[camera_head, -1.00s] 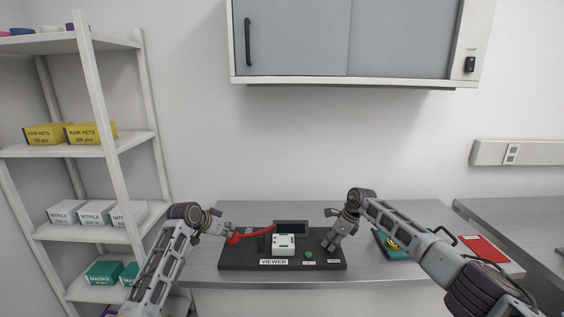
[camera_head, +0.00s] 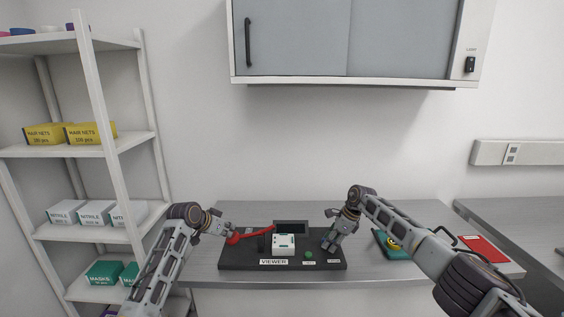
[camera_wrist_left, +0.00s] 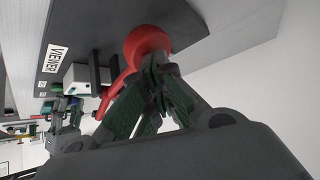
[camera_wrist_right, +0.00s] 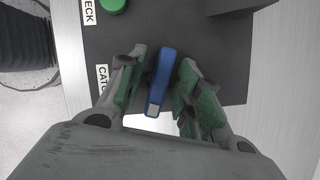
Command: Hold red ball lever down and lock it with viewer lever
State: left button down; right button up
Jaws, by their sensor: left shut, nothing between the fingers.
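The red ball (camera_head: 233,239) sits at the left end of a red lever arm (camera_head: 258,232) on the dark base (camera_head: 235,262) labelled VIEWER. My left gripper (camera_head: 229,230) is shut, with its fingertips against the red ball (camera_wrist_left: 147,42) in the left wrist view, nothing between them. The ball is outside the fingers. My right gripper (camera_head: 331,241) is over the right end of the base. In the right wrist view my right gripper (camera_wrist_right: 163,58) is open, its fingers on either side of a blue lever (camera_wrist_right: 160,82) beside a partly hidden label beginning CATC.
A white box (camera_head: 283,245) and a dark screen (camera_head: 291,227) stand on the middle of the base. A green button (camera_head: 308,254) lies near the right gripper. A green tray (camera_head: 382,244) and a red sheet (camera_head: 484,250) lie to the right. A shelf (camera_head: 100,148) stands left.

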aim_at(337, 254)
jog(key=shift+r, duration=0.1)
jog(key=shift+r, duration=2.65)
grip_shut()
jog(key=shift+s, duration=0.1)
jog(key=shift+s+d+f, duration=0.1)
jog(key=shift+s+d, duration=0.4)
jog(key=shift+s, duration=0.25)
jog(key=shift+s+d, duration=0.45)
jog(key=shift+s, duration=0.3)
jog(key=shift+f, duration=2.6)
